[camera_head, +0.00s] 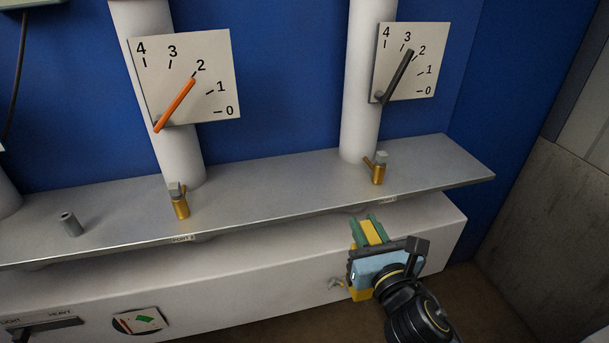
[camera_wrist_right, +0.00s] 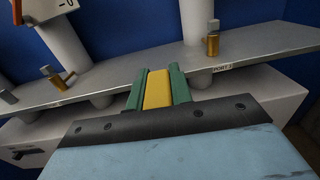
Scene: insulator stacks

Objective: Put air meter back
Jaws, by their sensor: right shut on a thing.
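My right gripper (camera_head: 369,232) is at the lower right of the head view, in front of the white ledge. Its green fingers are shut on a yellow block, which may be the air meter (camera_head: 372,231); I cannot be sure. In the right wrist view the yellow block (camera_wrist_right: 157,90) sits between the two green fingers, below the metal shelf. Most of it is hidden. My left gripper is not in view.
A grey metal shelf (camera_head: 270,195) carries brass valves (camera_head: 181,203), (camera_head: 379,170) and a grey cylinder (camera_head: 70,223). Two dial plates (camera_head: 215,55), (camera_head: 430,45) with pointers hang on white columns. The shelf's middle is clear.

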